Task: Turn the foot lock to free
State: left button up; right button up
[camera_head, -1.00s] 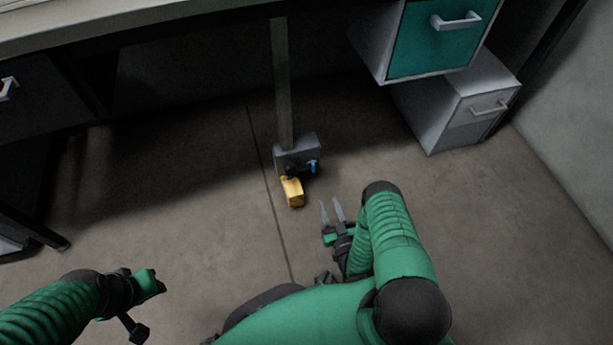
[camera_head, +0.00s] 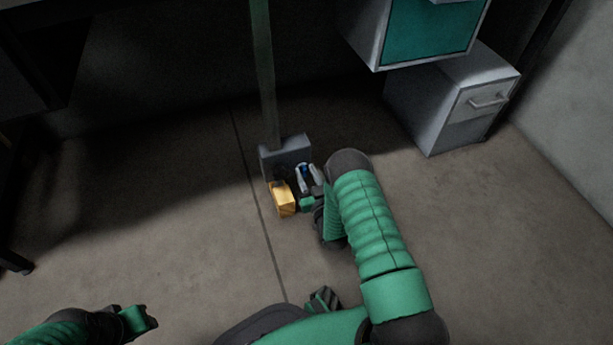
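A grey box (camera_head: 287,153) stands on the floor at the foot of a post, with a yellow pedal (camera_head: 283,199) in front of it. A small blue part (camera_head: 305,170), which looks like the foot lock, shows on the right of the box's front. My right gripper (camera_head: 308,174) is at the blue part, with its two fingers apart, one on each side of it. I cannot tell whether they touch it. My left gripper (camera_head: 143,320) is low at the left, far from the box; its fingers are not clear.
A grey post (camera_head: 264,80) rises from the box. A teal-fronted drawer unit (camera_head: 428,35) and a grey cabinet with a handle (camera_head: 455,98) stand at the right. The floor (camera_head: 165,220) to the left is clear.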

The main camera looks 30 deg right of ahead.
jog(key=shift+c, duration=0.2)
grip_shut()
jog(key=n+p, duration=0.2)
jog(key=n, duration=0.4)
jog(key=a+f+n+p, duration=0.1)
jog(key=n+p, duration=0.1)
jog(key=n, duration=0.4)
jog(key=a+f+n+p, duration=0.1)
jog(key=n+p, duration=0.1)
jog(key=n, duration=0.4)
jog(key=shift+w, duration=0.15)
jog(key=shift+f, duration=0.1)
dwell(0.5)
